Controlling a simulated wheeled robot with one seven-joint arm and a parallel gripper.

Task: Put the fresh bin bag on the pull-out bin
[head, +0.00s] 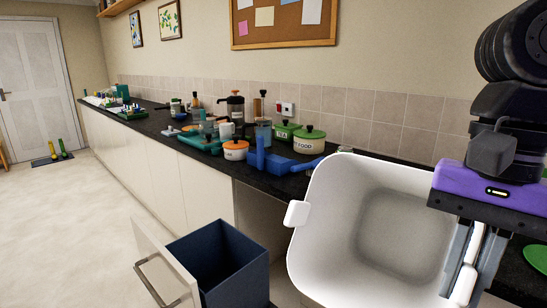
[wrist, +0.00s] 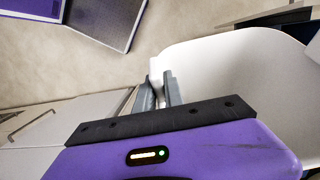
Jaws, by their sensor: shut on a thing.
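The fresh bin bag (head: 350,235) is a white, open-mouthed, tub-shaped bag with tabs at its rim. It hangs in the air, tilted so its mouth faces the head camera. My gripper (head: 468,268) is shut on the tab at its right side; the wrist view also shows the gripper (wrist: 158,92) pinching the rim tab of the bag (wrist: 235,75). The pull-out bin (head: 225,262) is a dark blue, open, square bin behind a pulled-out cream drawer front (head: 165,268) with a metal handle. It is at lower left, apart from the bag, and looks empty in the part I see.
A dark worktop (head: 265,180) runs along the wall. An orange pot (head: 236,150), green-lidded pots (head: 309,141), a blue object (head: 275,160) and other kitchenware crowd it behind the bag. A green item (head: 537,258) lies at far right.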

